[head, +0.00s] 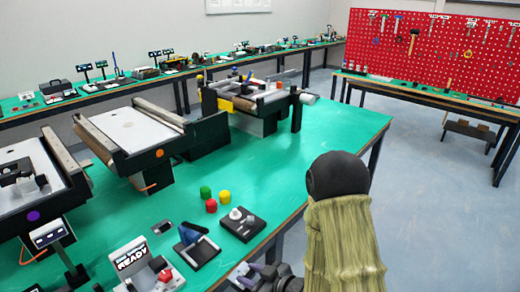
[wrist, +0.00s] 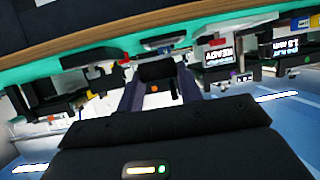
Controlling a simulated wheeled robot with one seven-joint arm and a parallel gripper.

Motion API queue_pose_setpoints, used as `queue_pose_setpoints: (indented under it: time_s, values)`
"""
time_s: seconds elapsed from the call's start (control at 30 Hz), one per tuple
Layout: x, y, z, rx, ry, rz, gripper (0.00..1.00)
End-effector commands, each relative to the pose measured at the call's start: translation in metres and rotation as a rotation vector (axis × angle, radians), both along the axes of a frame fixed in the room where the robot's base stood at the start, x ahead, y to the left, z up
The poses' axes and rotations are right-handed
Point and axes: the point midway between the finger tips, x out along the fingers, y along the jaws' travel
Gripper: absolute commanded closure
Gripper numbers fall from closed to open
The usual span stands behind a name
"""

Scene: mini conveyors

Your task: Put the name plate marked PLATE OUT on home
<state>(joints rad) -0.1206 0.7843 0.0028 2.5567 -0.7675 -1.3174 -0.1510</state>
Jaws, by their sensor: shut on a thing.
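My gripper (head: 264,280) is at the bottom edge of the head view, right of the READY sign and close to the table's front edge. In the wrist view its two fingers (wrist: 158,92) are shut on a small dark thing (wrist: 157,71). A pale piece with an orange dot shows just below it. I cannot read any marking on the held thing, so I cannot tell from print whether it is the PLATE OUT name plate. I cannot make out which place is home.
The white READY sign (head: 133,258) stands on the green table (head: 300,140). A black stand with a blue part (head: 198,248), a black block with knobs (head: 243,225) and red, green and yellow pieces (head: 224,197) lie near. Mini conveyors (head: 130,128) line the left. The table's right part is clear.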

Motion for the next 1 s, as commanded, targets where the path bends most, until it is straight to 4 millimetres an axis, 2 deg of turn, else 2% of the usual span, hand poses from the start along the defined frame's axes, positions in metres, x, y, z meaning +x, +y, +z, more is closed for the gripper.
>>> queue_pose_setpoints:
  time_s: [0.17, 0.27, 0.5, 0.7, 0.83, 1.0]
  values:
    - [0.018, -0.015, 0.002, 0.000, 0.003, -0.105, 0.90]
    - [0.036, -0.035, 0.001, -0.002, 0.003, -0.225, 0.90]
    - [0.077, -0.108, -0.007, -0.002, 0.004, -0.597, 0.90]
    - [0.089, -0.168, -0.015, -0.001, 0.002, -0.860, 0.90]
    - [0.089, -0.185, -0.019, 0.000, 0.000, -0.932, 0.90]
    - [0.089, -0.187, -0.022, 0.001, -0.001, -0.942, 0.90]
